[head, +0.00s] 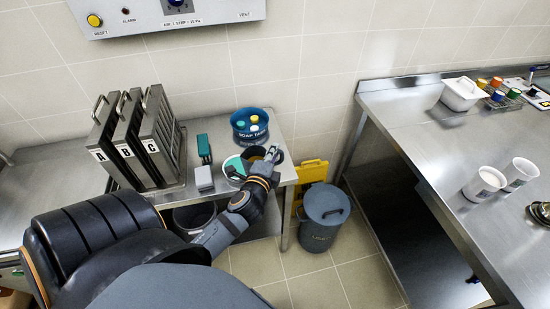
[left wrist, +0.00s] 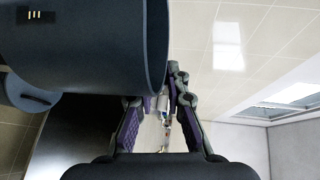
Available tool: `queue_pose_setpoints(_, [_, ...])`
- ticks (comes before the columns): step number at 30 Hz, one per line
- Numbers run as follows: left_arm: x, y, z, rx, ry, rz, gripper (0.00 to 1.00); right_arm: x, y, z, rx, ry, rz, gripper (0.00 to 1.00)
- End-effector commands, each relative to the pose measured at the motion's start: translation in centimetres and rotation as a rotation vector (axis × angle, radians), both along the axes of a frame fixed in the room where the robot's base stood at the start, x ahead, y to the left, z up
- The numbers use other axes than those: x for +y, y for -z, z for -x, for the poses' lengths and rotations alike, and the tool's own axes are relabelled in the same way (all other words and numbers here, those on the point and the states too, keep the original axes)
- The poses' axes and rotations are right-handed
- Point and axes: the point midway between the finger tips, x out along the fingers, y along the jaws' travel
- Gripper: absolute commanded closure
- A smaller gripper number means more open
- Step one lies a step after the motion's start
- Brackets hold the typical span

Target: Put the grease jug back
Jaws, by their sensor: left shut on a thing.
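My left gripper (head: 268,160) reaches over the right end of the left steel counter. It is shut on what looks like the grease jug (head: 254,152), a dark round vessel mostly hidden behind the fingers. In the left wrist view a large dark blue-grey cylinder (left wrist: 90,60) fills the upper left, and the left fingers (left wrist: 162,112) are close against its side. The exact grip point is hard to make out. I cannot tell whether the jug touches the counter. My right gripper is not in view.
A blue soap tabs tub (head: 250,128) and a green-topped container (head: 234,170) crowd the gripper. Racks marked A, B, C (head: 135,145) stand left. The right counter (head: 425,145) has bare room.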

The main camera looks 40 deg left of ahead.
Motion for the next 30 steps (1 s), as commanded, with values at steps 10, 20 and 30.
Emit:
queue_pose_setpoints(10, [-4.1,-1.9,-1.2,0.008,0.002,-0.014,1.0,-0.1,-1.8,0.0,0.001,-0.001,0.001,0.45])
queue_pose_setpoints(20, [-2.9,0.2,-3.9,0.005,0.006,-0.026,1.0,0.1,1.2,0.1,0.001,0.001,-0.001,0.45])
queue_pose_setpoints(30, [1.3,6.1,-11.2,0.008,0.002,-0.02,1.0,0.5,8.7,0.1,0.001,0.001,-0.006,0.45])
